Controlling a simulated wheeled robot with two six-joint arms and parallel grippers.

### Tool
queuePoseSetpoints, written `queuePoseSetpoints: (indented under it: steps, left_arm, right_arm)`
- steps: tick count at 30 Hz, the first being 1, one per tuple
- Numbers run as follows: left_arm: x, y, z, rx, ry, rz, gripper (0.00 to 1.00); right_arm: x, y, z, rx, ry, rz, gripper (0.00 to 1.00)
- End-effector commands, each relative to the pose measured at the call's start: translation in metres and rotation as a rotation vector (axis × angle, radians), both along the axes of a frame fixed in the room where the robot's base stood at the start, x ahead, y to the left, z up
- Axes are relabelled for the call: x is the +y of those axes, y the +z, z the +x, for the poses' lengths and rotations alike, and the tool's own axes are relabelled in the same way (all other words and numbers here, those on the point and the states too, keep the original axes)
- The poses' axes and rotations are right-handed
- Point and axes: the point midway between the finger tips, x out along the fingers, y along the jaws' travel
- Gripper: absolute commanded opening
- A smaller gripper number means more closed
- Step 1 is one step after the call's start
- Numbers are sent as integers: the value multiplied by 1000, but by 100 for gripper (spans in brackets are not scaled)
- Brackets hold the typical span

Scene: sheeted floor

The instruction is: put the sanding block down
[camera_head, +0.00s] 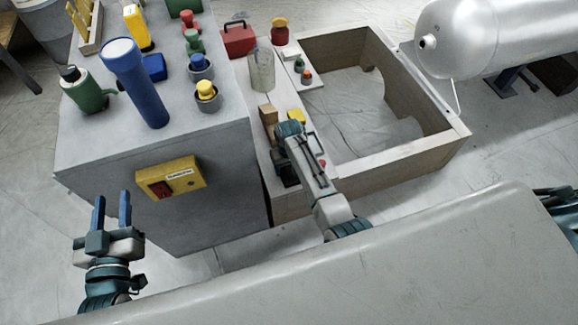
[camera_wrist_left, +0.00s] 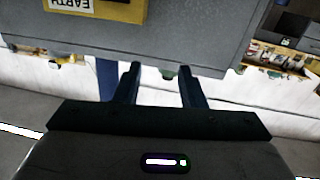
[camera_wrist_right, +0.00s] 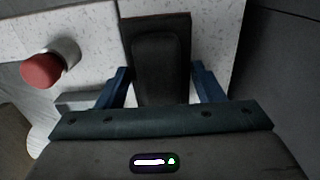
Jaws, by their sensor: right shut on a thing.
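The sanding block (camera_wrist_right: 160,68) is a dark block with a rounded raised grip, seen in the right wrist view between my right fingertips (camera_wrist_right: 163,72). My right gripper (camera_head: 287,172) is shut on it, low over the speckled white ledge (camera_wrist_right: 95,45) by the wooden frame. In the head view the arm and gripper mostly hide the block. I cannot tell whether its underside touches the ledge. My left gripper (camera_head: 112,212) is open and empty in front of the grey cabinet; its parted fingers (camera_wrist_left: 160,85) also show in the left wrist view.
A red-topped knob (camera_wrist_right: 42,70) stands left of the block. A yellow item (camera_head: 297,117) and a clear cylinder (camera_head: 261,72) are on the ledge. The grey cabinet (camera_head: 220,165) bears a blue flashlight (camera_head: 135,80) and several knobs. The wooden frame's inside (camera_head: 350,110) is open.

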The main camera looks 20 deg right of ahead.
Motion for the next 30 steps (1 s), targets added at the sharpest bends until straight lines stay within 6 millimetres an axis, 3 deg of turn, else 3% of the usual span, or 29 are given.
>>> queuePoseSetpoints:
  steps: [2, 3, 6, 19, 30]
  left_arm:
    - [0, 1, 0, -5, 0, 1, 36]
    - [0, 1, 1, -9, 1, 0, 36]
    - [0, 2, 1, -9, 1, 0, 36]
    - [1, 5, 1, -36, 2, 1, 36]
    - [3, 68, 6, -382, 16, 23, 36]
  right_arm:
    - [0, -2, 0, 0, 0, 0, 33]
    - [0, -3, 0, 0, 0, 0, 63]
    - [0, -3, 0, 0, 0, 0, 83]
    - [0, -3, 0, 0, 0, 0, 83]
    - [0, -5, 0, -1, 0, 0, 83]
